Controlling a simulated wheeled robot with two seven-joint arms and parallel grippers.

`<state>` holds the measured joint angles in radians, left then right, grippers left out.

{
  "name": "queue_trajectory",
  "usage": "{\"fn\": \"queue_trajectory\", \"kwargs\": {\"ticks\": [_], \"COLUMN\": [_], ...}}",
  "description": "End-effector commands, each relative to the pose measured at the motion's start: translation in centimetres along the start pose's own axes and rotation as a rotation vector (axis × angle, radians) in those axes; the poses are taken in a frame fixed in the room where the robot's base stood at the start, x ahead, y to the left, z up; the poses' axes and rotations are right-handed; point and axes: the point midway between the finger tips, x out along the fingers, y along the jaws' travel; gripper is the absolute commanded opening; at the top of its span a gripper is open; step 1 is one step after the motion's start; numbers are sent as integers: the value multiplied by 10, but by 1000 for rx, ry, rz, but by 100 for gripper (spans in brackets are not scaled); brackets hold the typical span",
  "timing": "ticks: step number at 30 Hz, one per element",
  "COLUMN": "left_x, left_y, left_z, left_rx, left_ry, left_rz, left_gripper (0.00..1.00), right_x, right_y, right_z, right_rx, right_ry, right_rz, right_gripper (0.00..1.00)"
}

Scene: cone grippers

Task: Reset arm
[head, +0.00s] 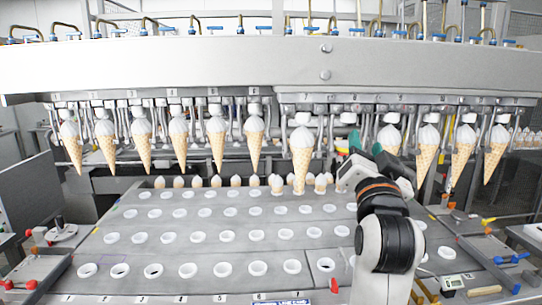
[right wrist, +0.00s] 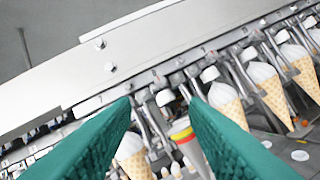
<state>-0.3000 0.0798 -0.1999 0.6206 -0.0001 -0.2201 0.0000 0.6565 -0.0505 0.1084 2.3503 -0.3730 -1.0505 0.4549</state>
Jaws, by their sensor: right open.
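My right arm comes up from the lower right in the head view. Its gripper (head: 350,157), with green fingers, is beside the hanging row of ice cream cones, close to the cone (head: 302,160) under label 7. In the right wrist view the two green fingers of the gripper (right wrist: 160,115) are spread apart, with no cone held between them. A cone (right wrist: 130,155) shows behind the left finger, partly hidden. Another cone (right wrist: 228,103) hangs past the right finger. My left gripper is not in view.
A long metal machine beam (head: 180,58) spans above the cones. Several more cones hang along it, such as the leftmost one (head: 71,143). Below lies a grey tray plate (head: 110,255) with rows of white-rimmed holes. Small cones (head: 235,181) stand along its back edge.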

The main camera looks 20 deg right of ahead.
Motion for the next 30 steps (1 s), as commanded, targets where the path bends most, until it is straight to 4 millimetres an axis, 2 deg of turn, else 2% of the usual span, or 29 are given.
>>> {"fn": "queue_trajectory", "kwargs": {"ticks": [2,5,8,11,12,14,15,17,18,21,25,30], "left_x": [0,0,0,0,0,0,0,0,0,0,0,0], "left_y": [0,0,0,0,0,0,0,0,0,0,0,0], "left_z": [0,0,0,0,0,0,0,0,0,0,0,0], "left_rx": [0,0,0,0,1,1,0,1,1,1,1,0], "left_ry": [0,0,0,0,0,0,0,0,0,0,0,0], "left_rz": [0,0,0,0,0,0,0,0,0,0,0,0], "left_gripper": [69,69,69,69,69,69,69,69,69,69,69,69], "right_x": [0,-5,-19,-49,-64,-91,-110,-143,-166,-226,-294,-364], "right_y": [-1,-6,-20,-40,-50,-64,-74,-89,-100,-124,-148,-169], "right_z": [-3,-24,-72,-136,-161,-197,-218,-247,-265,-299,-323,-334], "right_rx": [-4,-37,-113,-217,-262,-324,-363,-421,-457,-538,-611,-670], "right_ry": [7,63,192,379,460,582,664,787,869,1068,1278,1487], "right_rz": [-1,-4,-11,-12,-10,-5,1,12,21,49,88,136], "right_gripper": [41,41,41,41,41,41,41,41,41,41,41,41]}}
